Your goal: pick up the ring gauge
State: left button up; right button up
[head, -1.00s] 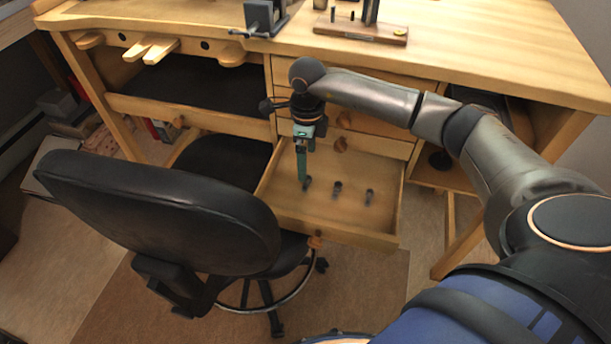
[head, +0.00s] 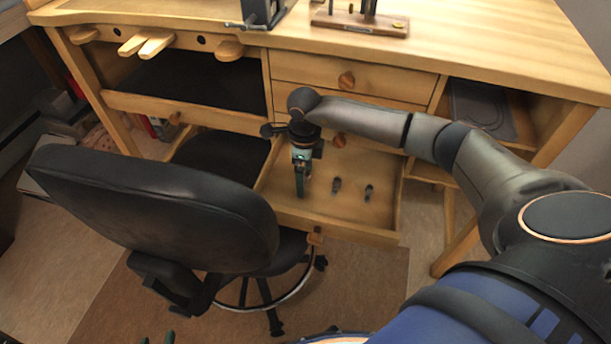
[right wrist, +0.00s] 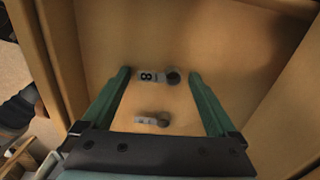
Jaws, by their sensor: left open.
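Small grey gauge-like pieces with dark round ends lie in the open wooden drawer; I cannot tell which is the ring gauge. In the head view a middle piece (head: 336,185) and a right piece (head: 368,192) show. The spot at left, under my right gripper (head: 301,188), is hidden. In the right wrist view my right gripper (right wrist: 158,76) is open, its green fingers apart. A piece marked "8" (right wrist: 146,76) shows between the fingertips, and another piece (right wrist: 150,120) lies nearer the palm. Neither is visibly gripped. My left gripper (head: 157,338) barely shows at the bottom edge, open.
The drawer (head: 340,232) is pulled out from the wooden workbench (head: 480,55), its walls close around my right gripper. A black chair (head: 150,205) stands just left of the drawer. The drawer floor to the right is clear.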

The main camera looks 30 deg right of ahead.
jog(key=c, duration=1.2)
jog(key=shift+o, duration=0.2)
